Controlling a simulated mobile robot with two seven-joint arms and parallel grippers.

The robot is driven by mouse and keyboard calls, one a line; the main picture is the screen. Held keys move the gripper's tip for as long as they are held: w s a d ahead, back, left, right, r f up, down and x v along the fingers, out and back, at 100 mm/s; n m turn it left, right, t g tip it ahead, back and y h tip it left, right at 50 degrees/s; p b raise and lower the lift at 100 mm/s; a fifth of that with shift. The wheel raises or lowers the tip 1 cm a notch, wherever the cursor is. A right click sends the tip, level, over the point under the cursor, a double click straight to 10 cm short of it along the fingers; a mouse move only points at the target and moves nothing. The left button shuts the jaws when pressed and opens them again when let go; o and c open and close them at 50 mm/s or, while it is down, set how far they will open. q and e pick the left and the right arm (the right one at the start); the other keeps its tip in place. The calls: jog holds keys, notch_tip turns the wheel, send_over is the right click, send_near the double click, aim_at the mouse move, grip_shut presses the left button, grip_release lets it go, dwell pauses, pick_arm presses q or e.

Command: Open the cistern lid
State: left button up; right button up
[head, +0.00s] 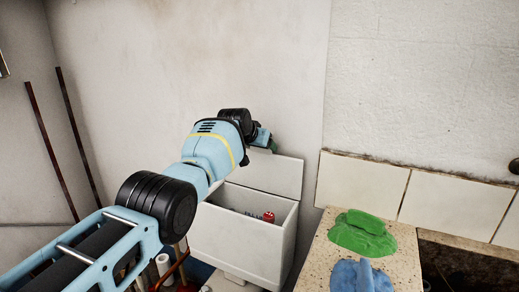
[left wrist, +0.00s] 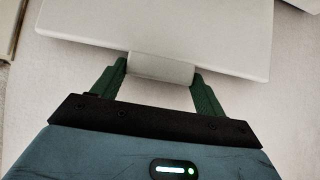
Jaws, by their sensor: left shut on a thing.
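The white cistern (head: 240,246) stands against the wall, its top uncovered, with a red-topped part (head: 268,217) showing inside. Its white lid (head: 278,174) is raised and stands steeply at the back edge of the cistern. My left gripper (head: 273,147) is at the lid's upper edge, partly hidden behind my wrist. In the left wrist view, the green fingers of my left gripper (left wrist: 158,73) are shut on a pale tab (left wrist: 160,66) at the edge of the lid (left wrist: 160,28). My right gripper is not in view.
A speckled stone ledge (head: 325,248) at the right holds a green cloth (head: 362,234) and a blue cloth (head: 358,276). White tiles (head: 440,203) line the wall behind it. Rusty pipes (head: 50,150) run up the left wall.

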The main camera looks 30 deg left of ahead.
pick_arm(q)
jog(key=shift+w+r, duration=0.15)
jog(key=shift+r, duration=0.45)
jog(key=o, duration=1.1)
jog(key=shift+c, duration=0.2)
jog(key=shift+o, duration=1.2)
jog(key=shift+f, duration=0.1)
jog(key=shift+o, duration=0.4)
jog(key=shift+f, duration=0.25)
jog(key=p+v, duration=0.4)
jog(key=v, duration=0.4)
